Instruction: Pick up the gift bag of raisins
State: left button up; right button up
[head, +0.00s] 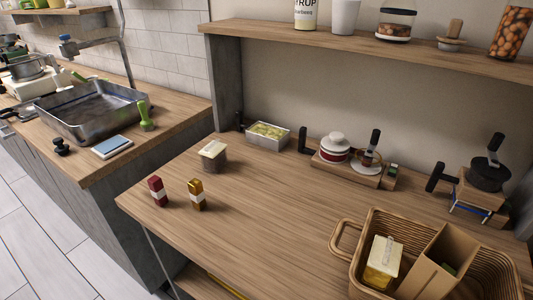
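I cannot read any label that marks a gift bag of raisins. Two small packets stand near the front left of the wooden worktop: a dark red one with a pale band (157,191) and a gold-brown one with a pale band (197,195). They stand upright and apart. A wicker basket (344,240) at the lower right holds a cream packet (383,262) and a tan cardboard box or divider (440,262). Neither of my grippers is in view.
Behind the packets are a cream-lidded jar (213,155) and a metal tin (282,141). A wooden tray (345,171) with a red-and-white pot (335,149) stands at the back. The worktop's middle is clear. A shelf (380,47) overhangs the back.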

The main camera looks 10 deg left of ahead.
aim_at(213, 155)
jog(key=j+z, duration=0.75)
jog(key=k+j+z, duration=0.1)
jog(key=j+z, duration=0.3)
jog(key=k+j+z, duration=0.1)
jog(key=j+z, duration=0.3)
